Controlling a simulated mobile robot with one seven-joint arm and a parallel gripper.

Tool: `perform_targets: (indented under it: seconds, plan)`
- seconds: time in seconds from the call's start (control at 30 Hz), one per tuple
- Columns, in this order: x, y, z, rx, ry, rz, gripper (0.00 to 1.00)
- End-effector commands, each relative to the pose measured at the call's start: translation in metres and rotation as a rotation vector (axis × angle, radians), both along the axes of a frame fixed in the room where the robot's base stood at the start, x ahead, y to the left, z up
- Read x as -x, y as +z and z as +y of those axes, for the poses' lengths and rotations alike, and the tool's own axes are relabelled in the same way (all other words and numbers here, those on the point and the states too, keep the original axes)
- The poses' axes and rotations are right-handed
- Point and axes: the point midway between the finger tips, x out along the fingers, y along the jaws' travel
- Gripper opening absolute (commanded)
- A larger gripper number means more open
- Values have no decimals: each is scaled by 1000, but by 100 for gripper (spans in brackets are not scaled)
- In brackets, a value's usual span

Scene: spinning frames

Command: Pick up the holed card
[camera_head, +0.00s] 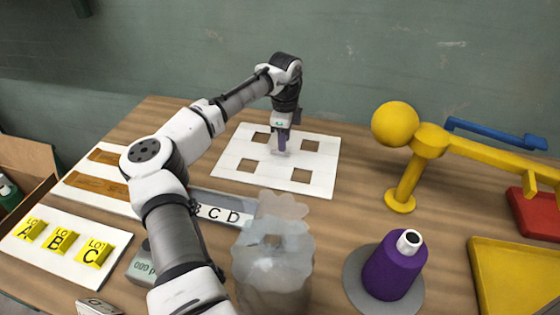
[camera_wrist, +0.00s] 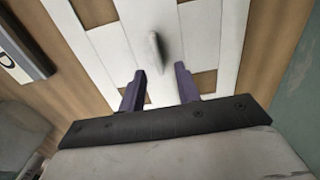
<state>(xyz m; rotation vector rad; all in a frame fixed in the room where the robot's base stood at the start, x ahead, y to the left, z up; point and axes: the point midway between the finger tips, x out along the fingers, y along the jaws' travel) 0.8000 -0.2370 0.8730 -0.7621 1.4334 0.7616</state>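The holed card (camera_head: 272,178) is a white square panel lying flat on the wooden table, with several square holes showing brown wood. It fills much of the wrist view (camera_wrist: 216,40). A small upright grey-white tab (camera_wrist: 155,52) stands at its middle. My gripper (camera_head: 281,146) points down over the card's middle. In the wrist view its two purple fingers (camera_wrist: 160,69) are apart, with the tab in line with the gap between them. The gripper is open and holds nothing. Whether the fingers touch the tab cannot be told.
A white panel with brown strips (camera_head: 80,184) and a card with yellow lettered blocks (camera_head: 20,250) lie left. A translucent scalloped container (camera_head: 272,265), a purple bottle (camera_head: 393,268) and a yellow balance-like stand (camera_head: 402,192) are in front and right. A wall stands behind.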

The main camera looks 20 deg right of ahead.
Motion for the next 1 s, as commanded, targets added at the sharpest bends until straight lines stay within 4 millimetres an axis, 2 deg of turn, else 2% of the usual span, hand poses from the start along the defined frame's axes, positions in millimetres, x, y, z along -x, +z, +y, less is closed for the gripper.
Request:
perform_targets:
  seconds: [0.03,0.23,0.63,0.9,1.0]
  plan:
    - [0,-12,1,-1,0,-3,33]
    - [1,-29,1,-1,0,-3,33]
    - [2,-32,1,0,0,0,33]
    - [2,-32,1,0,0,0,0]
    - [2,-32,1,0,0,0,0]
